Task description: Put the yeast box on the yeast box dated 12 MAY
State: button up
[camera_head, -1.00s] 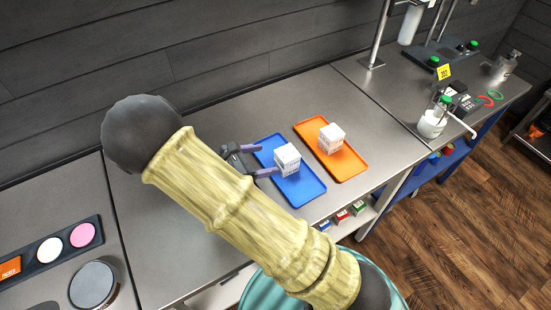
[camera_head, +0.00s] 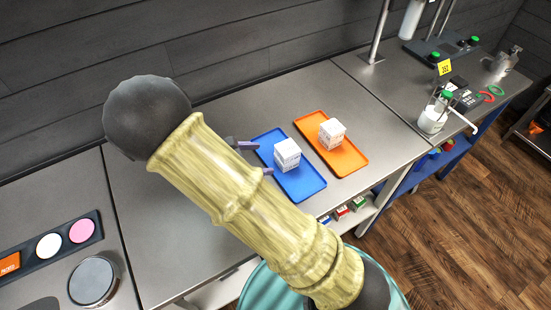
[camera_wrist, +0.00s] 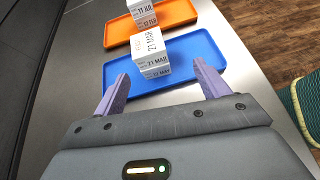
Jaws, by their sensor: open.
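A white box stack (camera_head: 287,155) stands on the blue tray (camera_head: 309,190). In the wrist view it looks like two flat boxes: the upper box (camera_wrist: 148,46) seems to read 21 MAR, the lower box (camera_wrist: 156,74) seems to read 12 MAY. A second white stack (camera_head: 332,133) stands on the orange tray (camera_head: 350,166); in the wrist view its labels seem to read 11 JUL above and 12 FEB below. My gripper (camera_wrist: 161,76) is open and empty, its fingers pointing towards the blue tray's stack, apart from it. In the head view my arm partly hides my gripper (camera_head: 263,158).
A bottle (camera_head: 432,118) and a yellow sign (camera_head: 444,68) stand on the right counter. Small coloured boxes (camera_head: 341,212) sit on a shelf below. A dark strip with coloured discs (camera_head: 49,246) and a round metal dish (camera_head: 92,281) lie at the left.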

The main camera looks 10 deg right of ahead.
jog(key=s+d+r+m+y, duration=0.3)
jog(key=s+d+m+y, duration=0.1)
jog(key=m, duration=0.6)
jog(key=s+d+r+m+y, duration=0.4)
jog(key=m+y, duration=0.4)
jog(key=m, duration=0.2)
jog(key=shift+s+d, duration=0.65)
jog(key=shift+s, duration=0.3)
jog(key=shift+r, duration=0.1)
jog(key=shift+a, duration=0.1)
